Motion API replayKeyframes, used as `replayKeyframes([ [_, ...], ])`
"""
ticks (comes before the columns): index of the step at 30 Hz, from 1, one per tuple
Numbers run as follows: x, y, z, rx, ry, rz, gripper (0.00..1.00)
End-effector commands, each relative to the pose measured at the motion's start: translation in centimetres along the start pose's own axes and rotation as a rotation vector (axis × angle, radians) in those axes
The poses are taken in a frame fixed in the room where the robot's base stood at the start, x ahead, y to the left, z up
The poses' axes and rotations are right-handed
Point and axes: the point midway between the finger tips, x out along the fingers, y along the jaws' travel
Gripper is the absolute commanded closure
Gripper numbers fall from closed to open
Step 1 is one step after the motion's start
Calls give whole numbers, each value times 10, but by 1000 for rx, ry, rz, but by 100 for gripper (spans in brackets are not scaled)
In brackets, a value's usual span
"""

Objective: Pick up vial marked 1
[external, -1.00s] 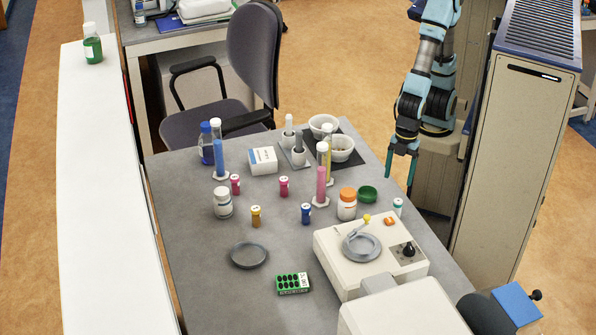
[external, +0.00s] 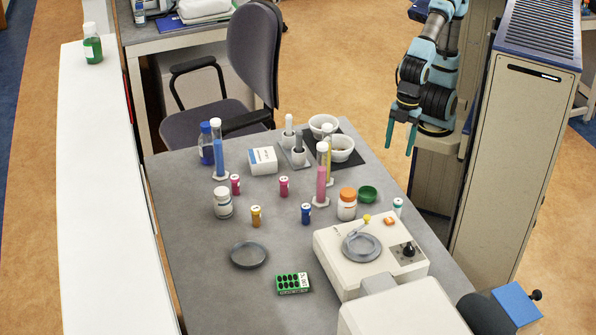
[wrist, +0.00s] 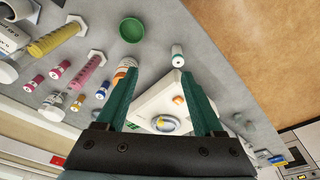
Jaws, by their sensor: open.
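Several small capped vials stand on the grey table: two pink ones (external: 235,184) (external: 284,187), a yellow one (external: 256,216), a blue one (external: 306,213) and a white one with a teal cap (external: 397,207). Their labels are too small to read, so I cannot tell which is marked 1. My gripper (external: 400,143) is open and empty, off the table's right edge and above it. In the wrist view my gripper's fingers (wrist: 160,78) point towards the table, with the white vial (wrist: 178,55) near the right fingertip, apart from it.
A beige machine (external: 370,250) with a round dish stands at the table's front right. A green bowl (external: 368,194), an orange-capped jar (external: 347,205) and tall cylinders (external: 321,186) stand near the vials. A grey dish (external: 248,255) and a green pack (external: 293,284) lie in front.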

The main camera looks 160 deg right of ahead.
Motion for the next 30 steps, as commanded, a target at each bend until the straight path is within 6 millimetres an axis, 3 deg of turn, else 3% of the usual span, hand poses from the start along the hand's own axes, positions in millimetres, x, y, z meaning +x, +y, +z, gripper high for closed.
replayKeyframes([
  [8,7,60,-74,64,194,122,31],
  [14,4,117,-141,91,392,213,31],
  [21,-8,217,-246,52,749,287,31],
  [24,-10,254,-282,-17,896,256,31],
  [27,-4,281,-299,-101,994,179,31],
  [30,6,295,-302,-177,1042,80,31],
])
